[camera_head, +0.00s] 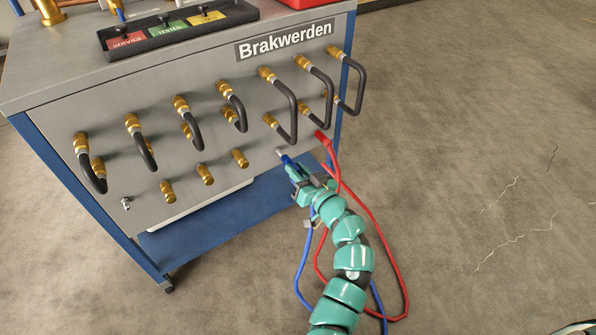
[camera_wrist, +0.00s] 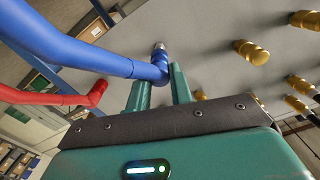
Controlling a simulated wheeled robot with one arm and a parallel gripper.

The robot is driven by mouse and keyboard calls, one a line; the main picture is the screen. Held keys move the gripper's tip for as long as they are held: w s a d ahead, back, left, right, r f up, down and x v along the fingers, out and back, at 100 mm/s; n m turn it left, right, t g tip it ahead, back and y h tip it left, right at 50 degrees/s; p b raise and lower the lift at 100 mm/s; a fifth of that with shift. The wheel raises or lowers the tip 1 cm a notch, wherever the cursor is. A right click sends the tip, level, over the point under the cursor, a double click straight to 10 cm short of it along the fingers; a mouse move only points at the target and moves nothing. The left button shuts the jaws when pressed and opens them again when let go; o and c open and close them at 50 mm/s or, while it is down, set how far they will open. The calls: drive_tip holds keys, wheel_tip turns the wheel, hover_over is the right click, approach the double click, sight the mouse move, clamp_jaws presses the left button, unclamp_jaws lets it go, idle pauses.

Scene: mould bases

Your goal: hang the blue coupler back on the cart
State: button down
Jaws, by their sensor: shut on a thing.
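The blue coupler (camera_wrist: 160,65) is between the two fingers of my gripper (camera_wrist: 160,88) in the wrist view, with a thick blue hose (camera_wrist: 60,45) running off to the left. In the head view my gripper (camera_head: 297,172) is shut on the coupler (camera_head: 288,160), just in front of the lower right of the cart's grey front panel (camera_head: 215,145). The coupler's silver end (camera_head: 281,151) points at the panel. I cannot tell whether it touches the panel or sits on a stud, as the contact is hidden.
A red coupler (camera_head: 322,137) with a red hose is at the panel close to the right. Brass fittings (camera_head: 239,158) are to the left, and black looped hoses (camera_head: 283,105) hang above. A small silver stud (camera_head: 126,203) is at the lower left. Floor to the right is clear.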

sight(291, 163)
drive_tip(key=shift+b+x, duration=0.8)
drive_tip(key=shift+x, duration=0.9)
idle(0.9)
drive_tip(key=shift+r, duration=0.1)
drive_tip(key=c, duration=1.2)
unclamp_jaws()
drive_tip(key=shift+o, duration=0.6)
drive_tip(key=o, duration=0.3)
drive_tip(key=shift+s+d, duration=0.1)
drive_tip(key=shift+s, duration=0.05)
